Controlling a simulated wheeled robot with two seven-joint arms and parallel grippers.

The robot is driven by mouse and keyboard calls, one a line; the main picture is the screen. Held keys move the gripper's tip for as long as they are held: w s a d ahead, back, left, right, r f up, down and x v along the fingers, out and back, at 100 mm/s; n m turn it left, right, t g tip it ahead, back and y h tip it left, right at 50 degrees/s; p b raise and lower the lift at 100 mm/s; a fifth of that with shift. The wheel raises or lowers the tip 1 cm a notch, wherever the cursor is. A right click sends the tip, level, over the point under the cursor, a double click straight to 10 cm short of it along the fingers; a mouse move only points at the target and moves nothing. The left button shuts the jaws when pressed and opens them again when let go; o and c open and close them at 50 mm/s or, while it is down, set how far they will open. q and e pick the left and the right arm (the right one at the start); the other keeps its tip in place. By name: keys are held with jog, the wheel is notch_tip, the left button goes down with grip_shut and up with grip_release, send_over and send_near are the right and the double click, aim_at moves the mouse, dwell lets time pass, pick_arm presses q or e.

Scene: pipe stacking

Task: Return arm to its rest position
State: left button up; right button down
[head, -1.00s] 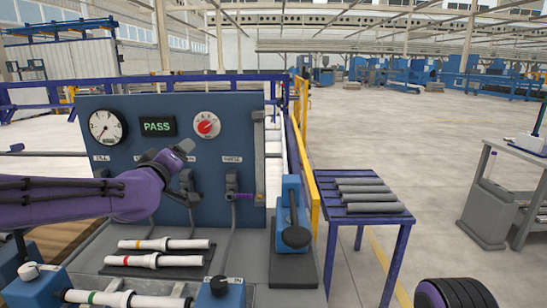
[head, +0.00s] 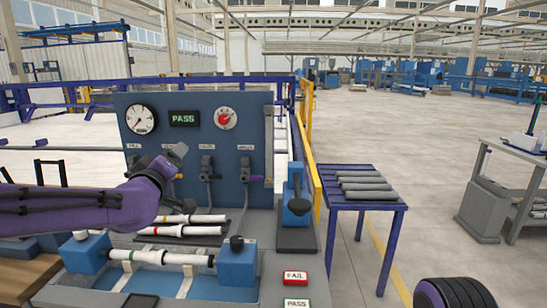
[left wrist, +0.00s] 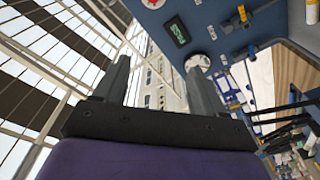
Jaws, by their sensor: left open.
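My left arm comes in from the left in the head view, and its purple wrist is in front of the blue test panel (head: 200,105). My left gripper (head: 184,180) is at the end of that arm, left of the panel's middle and near its valve levers. In the left wrist view the left gripper (left wrist: 158,85) shows two dark fingers spread apart with nothing between them. The roof and the tilted panel (left wrist: 215,25) show beyond the fingers. My right gripper is out of view; a dark wheel-like part at the bottom right is mine.
White pipes (head: 185,230) lie on the bench behind a pipe clamped between blue blocks (head: 237,262). FAIL (head: 295,278) and PASS (head: 297,302) buttons sit at the front. A purple table (head: 345,172) with grey pipes (head: 366,187) stands right.

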pick_arm(q)
jog(key=s+a+f+g+y, duration=0.15)
jog(key=s+f, duration=0.25)
jog(key=f, duration=0.8)
jog(key=s+f+g, duration=0.3)
jog(key=f, duration=0.9)
jog(key=s+a+f+g+y, duration=0.15)
jog(key=s+f, duration=0.25)
jog(key=f, duration=0.8)
jog(key=s+a+f+m+g, duration=0.1)
jog(key=s+f+g, duration=0.2)
jog(key=s+f, duration=0.4)
jog(key=s+f+g, duration=0.3)
jog(key=s+f, duration=0.4)
jog(key=s, duration=0.7)
jog(key=s+a+f+m+g, duration=0.1)
jog(key=s+f+g, duration=0.2)
jog(key=s+f, duration=0.3)
jog(key=s, duration=0.5)
jog(key=shift+a+f+m, duration=0.3)
jog(key=shift+f, duration=0.1)
